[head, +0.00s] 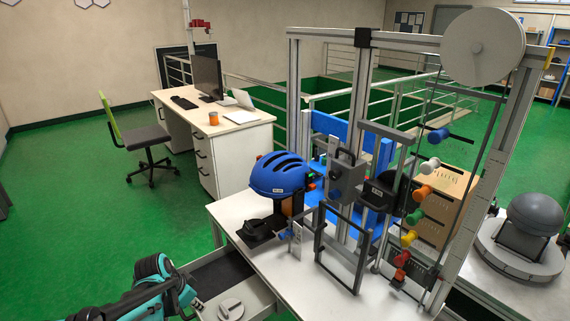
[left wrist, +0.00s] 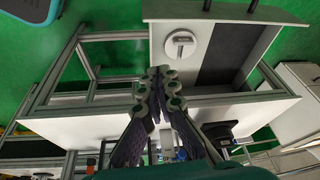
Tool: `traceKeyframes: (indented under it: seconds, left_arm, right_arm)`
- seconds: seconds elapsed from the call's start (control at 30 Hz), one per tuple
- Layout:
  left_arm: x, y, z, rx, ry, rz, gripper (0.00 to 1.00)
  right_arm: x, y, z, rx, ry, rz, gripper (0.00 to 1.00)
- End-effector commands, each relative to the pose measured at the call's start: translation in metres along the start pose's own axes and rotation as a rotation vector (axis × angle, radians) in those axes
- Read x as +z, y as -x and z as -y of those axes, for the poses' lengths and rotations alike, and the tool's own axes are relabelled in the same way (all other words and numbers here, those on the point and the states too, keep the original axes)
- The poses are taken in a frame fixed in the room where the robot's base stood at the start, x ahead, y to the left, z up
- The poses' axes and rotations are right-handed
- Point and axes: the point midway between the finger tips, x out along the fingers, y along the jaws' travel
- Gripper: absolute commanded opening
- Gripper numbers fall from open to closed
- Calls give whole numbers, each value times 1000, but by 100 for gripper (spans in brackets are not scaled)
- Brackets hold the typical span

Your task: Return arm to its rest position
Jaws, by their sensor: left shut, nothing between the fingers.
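My left arm comes in at the lower left of the head view, teal and black. Its gripper (head: 186,298) is beside the open drawer (head: 262,296) of the drop tower bench. In the left wrist view the gripper's fingers (left wrist: 158,72) meet at the tips, shut and empty. The open drawer (left wrist: 285,14) lies beyond the fingertips there, with a round grey piece (left wrist: 180,45) in it. The round piece also shows in the head view (head: 231,308). My right gripper is in neither view.
The bench (head: 282,262) carries a blue helmet (head: 281,175) on a headform and the tall metal tower frame (head: 294,90). A grey dome (head: 535,212) stands on a round base at the right. A desk (head: 215,131) and chair (head: 147,137) stand behind. Green floor left of the bench is clear.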

Motion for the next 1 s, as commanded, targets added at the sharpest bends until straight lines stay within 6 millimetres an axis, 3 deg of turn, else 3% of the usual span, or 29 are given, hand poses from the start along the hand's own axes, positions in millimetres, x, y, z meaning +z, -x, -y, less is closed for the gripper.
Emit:
traceKeyframes:
  seconds: [0.3,0.5,0.73,1.0]
  left_arm:
    - [0,84,-71,-139,247,-48,0]
    - [18,119,-118,-216,413,-125,0]
    - [41,134,-153,-264,559,-219,0]
    - [49,137,-162,-276,614,-259,0]
  right_arm:
    - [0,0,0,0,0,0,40]
    - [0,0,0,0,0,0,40]
    - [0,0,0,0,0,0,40]
    - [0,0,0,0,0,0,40]
